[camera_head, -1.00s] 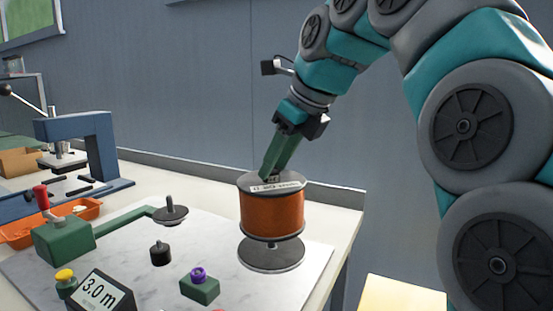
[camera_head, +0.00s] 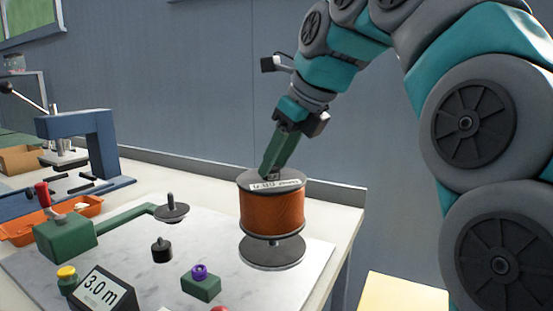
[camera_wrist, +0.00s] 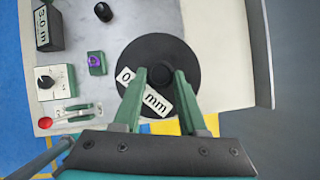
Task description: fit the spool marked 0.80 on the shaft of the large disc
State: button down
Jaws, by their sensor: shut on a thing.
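My gripper (camera_head: 268,172) is shut on the top hub of a copper-wound spool (camera_head: 272,210) with dark flanges. In the wrist view the gripper (camera_wrist: 160,76) covers part of the spool's label, leaving "0" and "mm" readable on the black top flange (camera_wrist: 158,48). The spool is roughly upright, its lower flange just above the large dark disc (camera_head: 272,256). A short dark piece of shaft seems to show between them; whether the shaft is inside the spool's bore is hidden. The large disc is hidden under the spool in the wrist view.
A smaller disc with a pin (camera_head: 171,210), a black knob (camera_head: 162,250), a green block with a purple knob (camera_head: 201,285) and a 3.0 m display (camera_head: 100,290) stand left of the spool. A blue press (camera_head: 85,135) is farther left. The table's right edge is close.

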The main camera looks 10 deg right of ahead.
aim_at(278, 180)
jog(key=shift+f+b, duration=0.85)
jog(key=shift+f, duration=1.4)
jog(key=shift+c, duration=1.9)
grip_release()
jog(key=shift+f, duration=0.15)
jog(key=shift+p+v, duration=0.35)
jog(key=shift+v, duration=3.65)
